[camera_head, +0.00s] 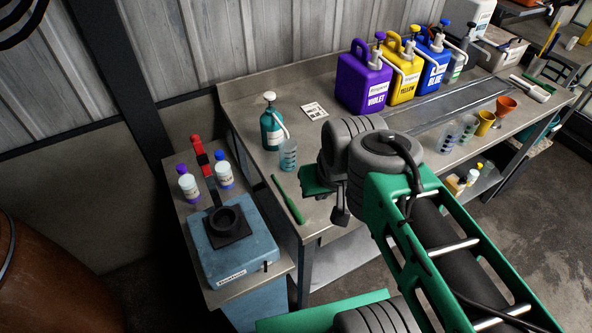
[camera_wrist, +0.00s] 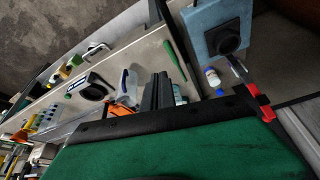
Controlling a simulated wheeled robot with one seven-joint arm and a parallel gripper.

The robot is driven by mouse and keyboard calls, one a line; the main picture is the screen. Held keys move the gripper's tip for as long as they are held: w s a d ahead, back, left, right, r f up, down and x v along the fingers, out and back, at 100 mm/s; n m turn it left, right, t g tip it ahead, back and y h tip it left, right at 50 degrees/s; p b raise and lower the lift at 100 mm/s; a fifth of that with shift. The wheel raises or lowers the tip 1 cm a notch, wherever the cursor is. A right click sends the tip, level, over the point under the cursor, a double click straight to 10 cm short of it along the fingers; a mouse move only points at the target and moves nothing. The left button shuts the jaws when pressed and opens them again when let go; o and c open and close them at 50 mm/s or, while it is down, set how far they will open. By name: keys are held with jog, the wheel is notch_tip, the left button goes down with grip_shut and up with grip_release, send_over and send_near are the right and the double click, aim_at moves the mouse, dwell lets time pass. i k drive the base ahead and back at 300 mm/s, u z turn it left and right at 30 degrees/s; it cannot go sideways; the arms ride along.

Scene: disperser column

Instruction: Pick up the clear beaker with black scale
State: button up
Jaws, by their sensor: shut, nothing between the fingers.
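A clear beaker (camera_head: 288,155) with a bluish tint stands upright on the metal bench, just in front of a teal pump bottle (camera_head: 271,128). Two more clear beakers, one (camera_head: 447,138) and another (camera_head: 467,128), stand on the right part of the bench. The scale colours are too small to tell. My gripper (camera_wrist: 158,90) is shut and empty in the wrist view, above the bench. A pale blue shape, perhaps the nearest beaker, shows partly hidden beside the fingers there. In the head view, my gripper (camera_head: 340,208) is mostly behind my arm, right of the nearest beaker and apart from it.
A green-handled tool (camera_head: 288,200) lies near the bench's left edge. A blue machine (camera_head: 235,250) and two white bottles stand on the lower left table. Violet (camera_head: 364,82), yellow (camera_head: 402,75) and blue (camera_head: 431,62) jugs line the back. Yellow and orange cups stand right.

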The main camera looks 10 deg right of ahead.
aim_at(287, 148)
jog(key=k, duration=0.2)
jog(key=u, duration=3.65)
jog(key=k, duration=1.1)
jog(key=z, duration=0.55)
jog(key=i, duration=0.5)
